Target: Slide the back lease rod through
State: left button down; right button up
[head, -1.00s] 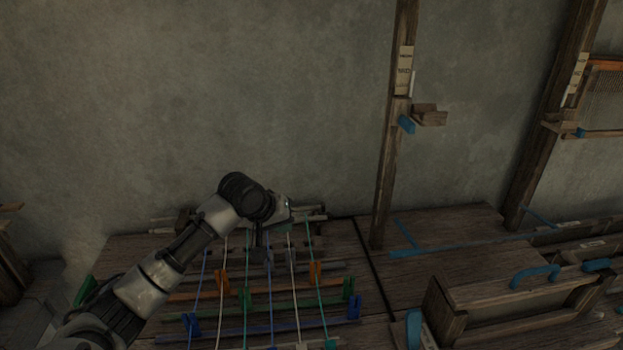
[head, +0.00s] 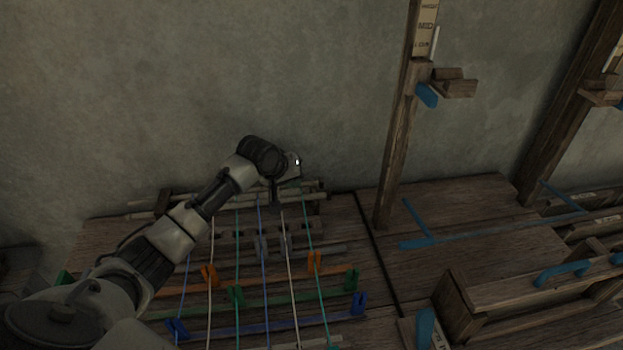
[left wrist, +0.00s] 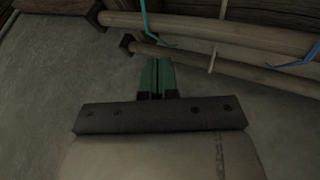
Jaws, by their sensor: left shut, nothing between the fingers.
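Two pale wooden rods lie crosswise at the back of the loom; in the head view their ends show left (head: 143,204) and right of my left gripper (head: 277,207). I cannot tell which is the back lease rod. In the left wrist view, a thicker rod (left wrist: 190,26) and a thinner rod (left wrist: 205,59) run side by side, with green (left wrist: 146,24), white and blue warp threads over or around them. My left gripper's green fingers (left wrist: 157,73) are shut and empty, beside the thinner rod; contact is unclear. My right gripper is out of view.
Coloured warp threads run forward over grey blocks (head: 262,246) and orange, green and blue bars (head: 270,327) with clips. A wooden post (head: 398,150) with a bracket stands to the right. A wooden frame with a blue handle (head: 560,274) sits at front right. The wall is close behind.

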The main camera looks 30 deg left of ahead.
aim_at(317, 183)
pick_arm(q)
jog(key=shift+w+d+f, duration=0.3)
jog(key=shift+w+d, duration=0.3)
jog(key=shift+w, duration=0.05)
jog(key=shift+w+d+f, duration=0.25)
jog(key=shift+w+d, duration=0.35)
jog(key=shift+w+d+f+p, duration=0.1)
jog(key=shift+w+d+p, duration=0.2)
jog(key=shift+w+d, duration=0.2)
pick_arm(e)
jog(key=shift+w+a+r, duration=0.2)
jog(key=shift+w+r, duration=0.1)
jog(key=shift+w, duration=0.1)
pick_arm(q)
jog(key=shift+s, duration=0.1)
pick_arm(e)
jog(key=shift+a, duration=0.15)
pick_arm(q)
jog(key=shift+w+d+p, duration=0.55)
jog(key=shift+w+d, duration=0.25)
jog(key=shift+d, duration=0.35)
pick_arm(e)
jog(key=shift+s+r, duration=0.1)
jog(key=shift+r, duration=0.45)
